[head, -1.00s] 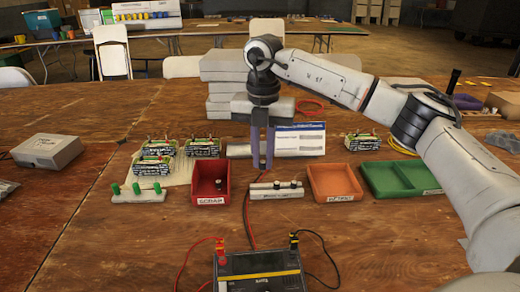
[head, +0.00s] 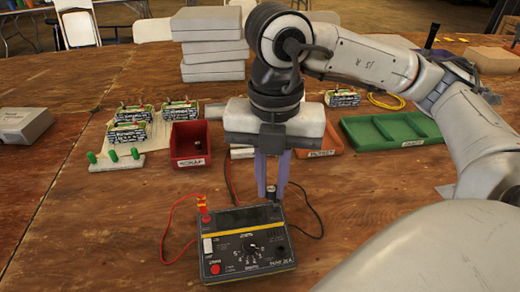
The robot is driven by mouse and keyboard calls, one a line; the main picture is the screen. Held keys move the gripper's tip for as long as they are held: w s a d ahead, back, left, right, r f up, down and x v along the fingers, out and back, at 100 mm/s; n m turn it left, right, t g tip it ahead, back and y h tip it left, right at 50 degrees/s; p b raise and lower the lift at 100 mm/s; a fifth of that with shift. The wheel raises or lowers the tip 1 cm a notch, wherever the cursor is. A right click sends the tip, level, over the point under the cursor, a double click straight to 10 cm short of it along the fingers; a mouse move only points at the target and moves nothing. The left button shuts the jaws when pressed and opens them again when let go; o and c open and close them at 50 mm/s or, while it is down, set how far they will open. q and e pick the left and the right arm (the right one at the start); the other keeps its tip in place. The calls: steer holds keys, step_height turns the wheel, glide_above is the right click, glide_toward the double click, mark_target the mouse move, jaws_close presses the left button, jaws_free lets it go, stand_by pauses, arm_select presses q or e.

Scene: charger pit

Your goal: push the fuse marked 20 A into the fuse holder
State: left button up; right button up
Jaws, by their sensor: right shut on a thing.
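My right gripper (head: 271,187) is above the back right corner of the yellow-edged meter (head: 205,246). Its pale purple fingers point down and are shut on a small dark cylinder (head: 270,193), which looks like the fuse. Its marking is too small to read. A dark round opening (head: 281,250), perhaps the fuse holder, is on the meter's face right of the dial, lower in the picture than the fingertips. I see a gap between cylinder and opening. My left gripper is not in view.
A red lead (head: 168,225) and a black lead (head: 319,220) run from the meter. The red scrap bin (head: 191,163), an orange tray (head: 326,140) and a green tray (head: 385,131) stand behind. A pale block is mostly hidden by my gripper.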

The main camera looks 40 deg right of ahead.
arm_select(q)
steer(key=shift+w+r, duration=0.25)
arm_select(e)
steer(key=s+a, duration=0.2)
steer(key=s, duration=0.4)
steer(key=shift+a, duration=0.35)
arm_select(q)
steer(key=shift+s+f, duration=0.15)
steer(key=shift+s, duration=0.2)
arm_select(e)
steer(key=shift+f, duration=0.1)
